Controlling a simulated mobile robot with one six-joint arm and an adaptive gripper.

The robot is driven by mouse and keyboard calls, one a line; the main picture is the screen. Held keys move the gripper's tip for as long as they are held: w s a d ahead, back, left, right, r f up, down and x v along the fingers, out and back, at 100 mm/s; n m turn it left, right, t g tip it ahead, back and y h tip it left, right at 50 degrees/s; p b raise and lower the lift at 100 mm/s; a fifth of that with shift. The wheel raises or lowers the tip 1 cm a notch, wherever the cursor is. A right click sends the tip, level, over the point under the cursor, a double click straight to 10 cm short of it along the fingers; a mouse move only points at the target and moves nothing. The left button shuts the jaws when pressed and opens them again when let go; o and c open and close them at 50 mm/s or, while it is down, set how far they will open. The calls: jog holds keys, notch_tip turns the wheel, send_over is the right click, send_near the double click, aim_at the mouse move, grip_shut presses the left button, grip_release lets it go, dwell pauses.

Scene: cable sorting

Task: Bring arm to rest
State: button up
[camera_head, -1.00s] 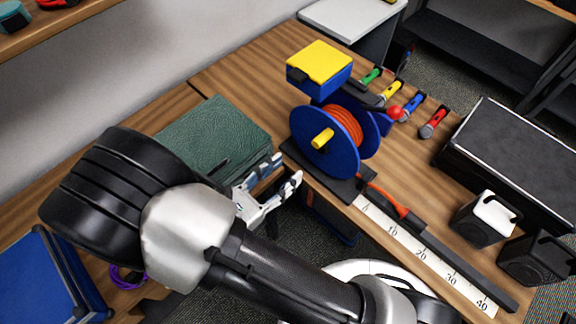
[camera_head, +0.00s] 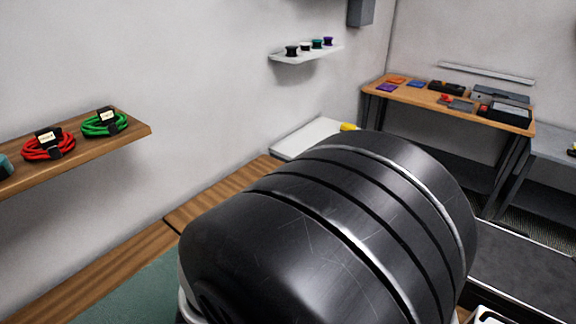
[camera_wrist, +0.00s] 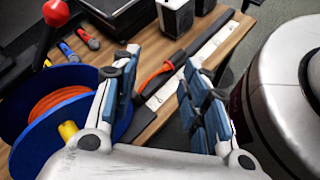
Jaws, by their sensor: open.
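My gripper (camera_wrist: 160,82) is open and empty in the wrist view, its two blue-padded fingers spread apart. It hangs above the front edge of the wooden bench (camera_wrist: 236,38), beside the blue spool (camera_wrist: 22,140) of orange cable. The free orange cable end (camera_wrist: 154,76) lies past the fingertips, at a black bar and white ruler (camera_wrist: 208,50). In the head view my own black arm link fills the middle and right foreground and hides the gripper and most of the bench.
In the head view, a wooden wall shelf (camera_head: 140,131) holds a red coil (camera_head: 48,147) and a green coil (camera_head: 104,124). A green mat (camera_head: 135,290) lies below. A red ball (camera_wrist: 56,12), coloured-handled tools (camera_wrist: 88,38) and a white-faced box (camera_wrist: 175,15) show in the wrist view.

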jog(key=s+d+r+m+t+y, duration=0.1)
jog(key=s+d+r+m+y, duration=0.1)
jog(key=r+m+y, duration=0.3)
jog(key=s+d+r+m+t+y, duration=0.1)
jog(key=s+d+r+m+y, duration=0.2)
jog(key=m, duration=0.7)
notch_tip(320, 180, up, 2)
jog(key=s+y, duration=0.1)
jog(key=y, duration=0.2)
jog(key=shift+s+m+y, duration=0.4)
